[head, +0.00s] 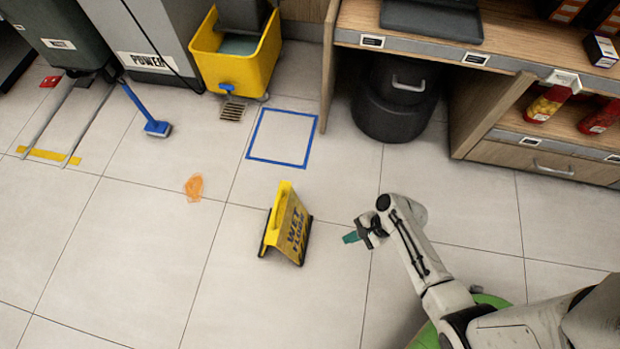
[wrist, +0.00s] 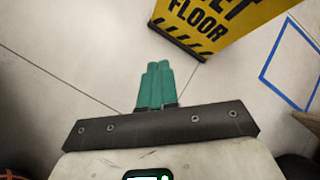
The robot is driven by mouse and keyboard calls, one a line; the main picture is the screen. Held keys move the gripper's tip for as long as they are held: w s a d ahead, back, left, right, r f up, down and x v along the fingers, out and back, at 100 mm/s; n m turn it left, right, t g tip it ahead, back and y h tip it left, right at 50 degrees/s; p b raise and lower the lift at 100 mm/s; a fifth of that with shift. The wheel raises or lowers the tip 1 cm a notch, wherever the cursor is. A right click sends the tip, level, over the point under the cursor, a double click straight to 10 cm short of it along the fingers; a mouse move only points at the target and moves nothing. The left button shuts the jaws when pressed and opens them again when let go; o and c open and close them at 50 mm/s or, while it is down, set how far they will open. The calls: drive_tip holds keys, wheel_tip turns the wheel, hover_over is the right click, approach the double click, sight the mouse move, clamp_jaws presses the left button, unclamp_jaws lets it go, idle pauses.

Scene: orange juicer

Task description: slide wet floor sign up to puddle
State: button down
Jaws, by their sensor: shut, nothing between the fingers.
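The yellow wet floor sign (head: 288,225) stands upright on the tiles in the middle of the head view, its lettered panel turned toward my arm. The sign's lower part (wrist: 207,26) also shows at the top of the wrist view. An orange puddle (head: 194,187) lies on the floor to the left of the sign, apart from it. My gripper (head: 350,237) is shut and empty, a short way right of the sign and not touching it. Its green fingers (wrist: 158,82) are together in the wrist view. The puddle is not in the wrist view.
A blue square outline (head: 251,134) is on the floor behind the sign. A yellow mop bucket (head: 240,72), a floor drain (head: 233,110) and a blue brush (head: 156,127) are at the back left. A black bin (head: 395,100) stands under the counter (head: 340,35). Floor between sign and puddle is clear.

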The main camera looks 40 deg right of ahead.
sight(318, 249)
wheel_tip(318, 249, down, 13)
drive_tip(key=m+t+b, duration=0.1)
drive_tip(key=m+b, duration=0.2)
drive_tip(key=m, duration=0.1)
drive_tip(key=m+t+b, duration=0.1)
drive_tip(key=m+b, duration=0.2)
drive_tip(key=m, duration=0.1)
drive_tip(key=shift+f, duration=0.2)
drive_tip(key=b+x, duration=0.6)
drive_tip(key=x, duration=0.4)
drive_tip(key=shift+w+d+f+b, duration=0.1)
drive_tip(key=shift+d+b, duration=0.1)
drive_tip(key=shift+b, duration=0.1)
drive_tip(key=shift+w+a+r, duration=0.3)
drive_tip(key=shift+w+a, duration=0.5)
drive_tip(key=shift+w, duration=0.1)
drive_tip(key=shift+w+a, duration=0.45)
drive_tip(key=shift+w, duration=0.1)
drive_tip(key=shift+r, duration=0.1)
